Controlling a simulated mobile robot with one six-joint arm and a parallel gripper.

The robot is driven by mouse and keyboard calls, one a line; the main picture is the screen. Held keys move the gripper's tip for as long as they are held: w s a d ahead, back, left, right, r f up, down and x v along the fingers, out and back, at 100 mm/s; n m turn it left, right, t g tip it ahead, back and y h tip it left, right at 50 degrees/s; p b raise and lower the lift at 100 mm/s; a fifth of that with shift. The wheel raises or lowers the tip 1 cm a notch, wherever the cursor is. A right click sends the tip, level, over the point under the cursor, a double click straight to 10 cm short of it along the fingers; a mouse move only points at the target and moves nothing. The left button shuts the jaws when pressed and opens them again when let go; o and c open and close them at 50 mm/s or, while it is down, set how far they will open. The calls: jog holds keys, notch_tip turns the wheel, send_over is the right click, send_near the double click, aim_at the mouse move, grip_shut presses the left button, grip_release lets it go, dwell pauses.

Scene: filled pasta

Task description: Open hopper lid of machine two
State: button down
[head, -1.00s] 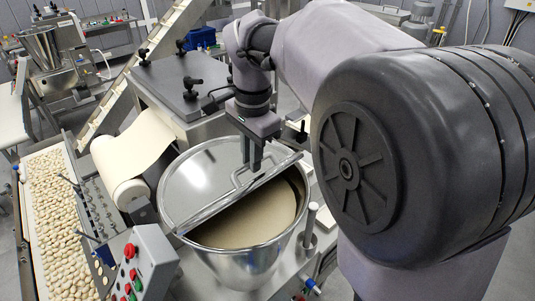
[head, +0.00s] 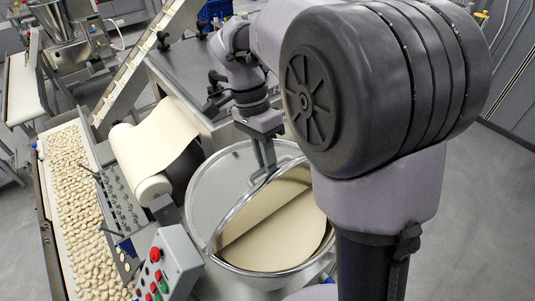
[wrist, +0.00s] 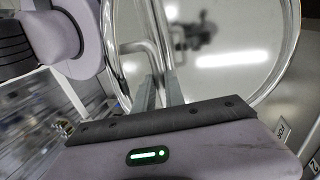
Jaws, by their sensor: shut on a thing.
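The steel hopper (head: 262,284) stands open, with pale beige filling (head: 272,238) inside. Its shiny round lid (head: 217,190) is tilted up on the left and back side, with its rim raised over the filling. My gripper (head: 268,170) is at the lid's bar handle near the raised edge, shut on it. In the wrist view the lid (wrist: 235,85) fills much of the picture and reflects dark shapes. The bent handle bar (wrist: 150,55) runs down to my fingers (wrist: 160,95). My arm hides part of the hopper's right side.
A control box (head: 172,262) with red and green buttons stands left of the hopper. A dough roll (head: 152,188) and sheet lie behind it. A conveyor of pasta pieces (head: 78,190) runs along the left. Open floor (head: 465,220) lies to the right.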

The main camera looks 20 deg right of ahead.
jog(key=shift+w, duration=0.1)
jog(key=c, duration=1.8)
grip_release()
jog(key=o, duration=0.4)
jog(key=shift+w+a+f, duration=0.15)
jog(key=shift+w, duration=0.1)
jog(key=v, duration=1.7)
jog(key=shift+r, duration=0.25)
